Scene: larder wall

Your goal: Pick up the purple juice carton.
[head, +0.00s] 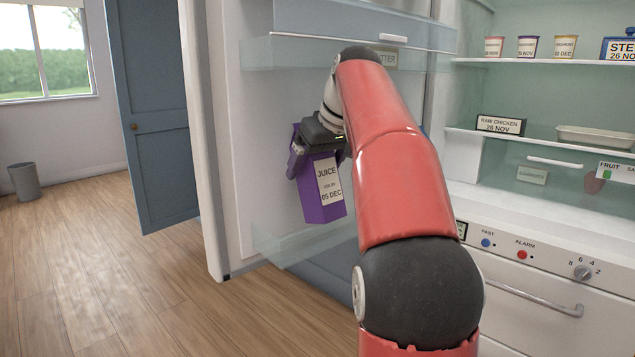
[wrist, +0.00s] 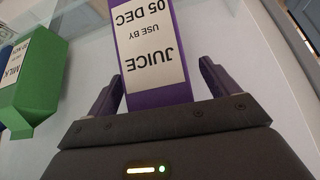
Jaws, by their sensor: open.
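The purple juice carton (head: 323,192) stands in the fridge door's clear lower bin in the head view, its white label reading JUICE, use by 05 DEC. It shows upside down in the wrist view (wrist: 152,50). My gripper (head: 312,160) is at the carton's upper part. In the wrist view my gripper (wrist: 162,80) is open, with one purple finger on each side of the carton. A narrow gap shows beside the fingers; whether either touches is hard to tell. The carton's far side is hidden.
A green milk carton (wrist: 30,85) is close beside the juice in the wrist view. Fridge shelves (head: 560,62) with pots and a raw chicken label (head: 500,125) are at right. Open floor (head: 100,260) lies left.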

